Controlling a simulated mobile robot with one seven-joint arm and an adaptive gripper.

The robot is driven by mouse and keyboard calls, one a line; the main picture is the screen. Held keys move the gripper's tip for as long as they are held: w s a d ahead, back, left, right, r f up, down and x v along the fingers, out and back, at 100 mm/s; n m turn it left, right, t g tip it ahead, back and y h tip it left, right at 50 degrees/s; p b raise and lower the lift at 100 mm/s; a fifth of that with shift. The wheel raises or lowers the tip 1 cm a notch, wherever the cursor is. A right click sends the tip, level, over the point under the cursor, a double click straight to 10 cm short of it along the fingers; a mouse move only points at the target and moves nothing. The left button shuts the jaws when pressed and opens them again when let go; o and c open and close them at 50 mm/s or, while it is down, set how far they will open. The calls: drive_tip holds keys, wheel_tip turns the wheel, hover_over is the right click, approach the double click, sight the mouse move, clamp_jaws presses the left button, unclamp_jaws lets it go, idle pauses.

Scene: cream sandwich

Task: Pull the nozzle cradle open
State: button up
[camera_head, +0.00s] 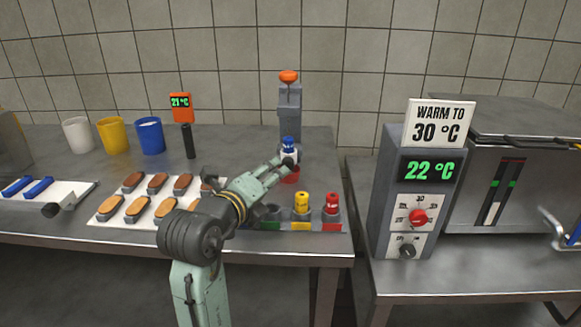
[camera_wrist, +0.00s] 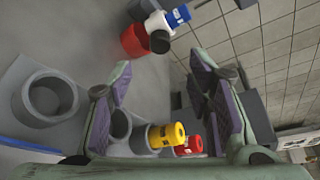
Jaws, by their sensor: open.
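A grey press (camera_head: 290,115) with an orange knob on top stands at the back of the left table. A white nozzle with a blue cap (camera_head: 289,149) sits at its lower front, and it also shows at the top of the wrist view (camera_wrist: 165,20). A red round part (camera_head: 290,175) is just below it, also in the wrist view (camera_wrist: 133,42). I cannot clearly tell which part is the cradle. My gripper (camera_head: 284,166) is open and empty, its fingertips close to the nozzle and red part. In the wrist view the fingers (camera_wrist: 160,65) stand wide apart.
A grey rack (camera_head: 318,214) with a yellow nozzle (camera_head: 302,202) and a red nozzle (camera_head: 332,203) stands at the table's front edge, close to my gripper. A tray of biscuits (camera_head: 118,219) lies left. A warmer (camera_head: 425,190) stands right, across a gap.

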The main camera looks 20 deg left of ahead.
sight(289, 157)
drive_tip(key=p+x, duration=0.2)
drive_tip(key=x, duration=0.7)
drive_tip(key=shift+w+p, duration=0.3)
drive_tip(key=shift+w, duration=0.05)
drive_tip(key=shift+c, duration=0.6)
clamp_jaws()
